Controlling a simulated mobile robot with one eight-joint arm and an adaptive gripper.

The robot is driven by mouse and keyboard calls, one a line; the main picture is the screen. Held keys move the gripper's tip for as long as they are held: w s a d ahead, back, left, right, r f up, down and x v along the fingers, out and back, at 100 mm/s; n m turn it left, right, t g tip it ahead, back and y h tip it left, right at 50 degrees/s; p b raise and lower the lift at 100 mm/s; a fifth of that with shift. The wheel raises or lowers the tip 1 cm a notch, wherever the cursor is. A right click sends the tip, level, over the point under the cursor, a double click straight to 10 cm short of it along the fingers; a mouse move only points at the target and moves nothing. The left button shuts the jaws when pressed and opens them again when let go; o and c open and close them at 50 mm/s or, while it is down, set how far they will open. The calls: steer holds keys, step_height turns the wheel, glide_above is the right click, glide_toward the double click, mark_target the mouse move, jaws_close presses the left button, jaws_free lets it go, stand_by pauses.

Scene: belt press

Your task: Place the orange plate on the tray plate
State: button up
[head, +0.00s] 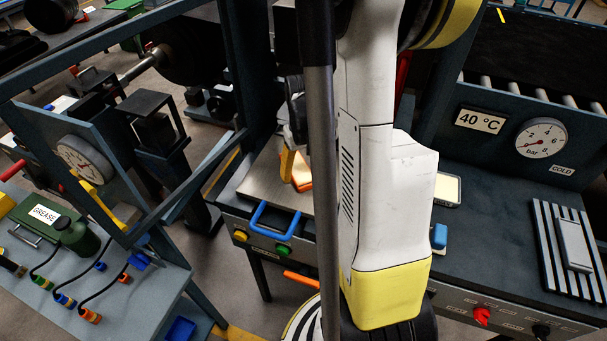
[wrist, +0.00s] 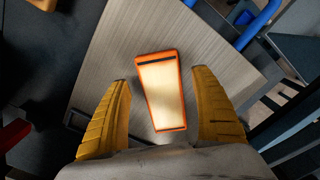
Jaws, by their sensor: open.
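The orange plate (wrist: 161,92) has an orange rim, a cream face and a dark stripe at its far end. It appears to lie flat on the grey metal tray plate (wrist: 215,62) in the wrist view. My gripper (wrist: 160,78) is open, with one yellow finger on each side of the plate and a gap to both. In the head view the tray plate (head: 262,182) has a blue handle at its front. A bit of the orange plate (head: 303,177) shows beside a yellow finger of my gripper (head: 288,162); my arm hides the rest.
A blue handle (head: 277,218) stands up at the tray's front edge. Another cream plate (head: 447,190) lies on the dark bench at right, near a gauge (head: 541,138) and a ribbed rack (head: 572,250). A side bench with a GREASE box (head: 45,214) is at left.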

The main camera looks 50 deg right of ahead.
mark_target(303, 177)
step_height(303, 177, up, 10)
steer(key=p, duration=0.2)
steer(key=s+a+r+n+t, duration=0.1)
steer(key=a+r+n+t, duration=0.1)
steer(key=a, duration=1)
steer(key=s+a+r+n+t, duration=0.2)
steer(key=a+r+t, duration=0.3)
steer(key=a, duration=0.8)
step_height(303, 177, up, 2)
steer(key=shift+a+r+n, duration=0.15)
steer(key=shift+n, duration=0.15)
step_height(303, 177, down, 14)
steer(key=b, duration=1.4)
